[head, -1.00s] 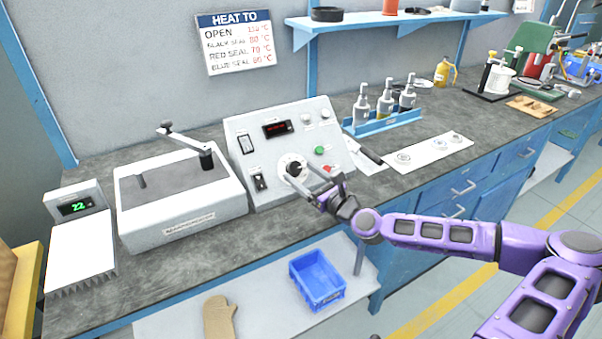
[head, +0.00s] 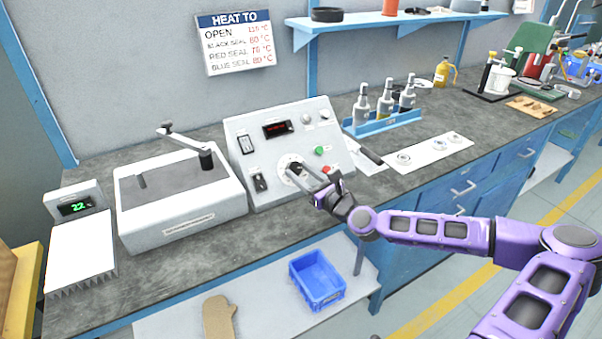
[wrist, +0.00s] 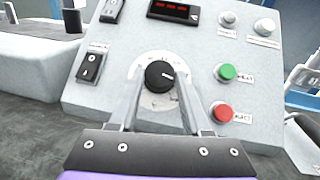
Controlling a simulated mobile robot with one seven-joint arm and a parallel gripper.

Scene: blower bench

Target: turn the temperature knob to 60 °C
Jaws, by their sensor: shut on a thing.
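The temperature knob (wrist: 159,77) is a black round knob with a pale pointer mark, on a white dial (wrist: 158,101) on the sloped front of the grey control box (head: 275,209). In the wrist view the pointer mark is toward the knob's right side. The dial's numbers are too small to read. My gripper (wrist: 160,85) is shut on the knob, with one finger on each side of it. In the head view my gripper (head: 297,172) reaches the dial from the lower right and hides part of it.
The box also carries a red-digit display (wrist: 174,10), rocker switches (wrist: 90,67), a green button (wrist: 226,72) and a red button (wrist: 221,113). A wall sign (head: 235,45) lists heating temperatures. A grey machine with a crank (head: 180,195) stands left; a blue bottle rack (head: 385,124) stands right.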

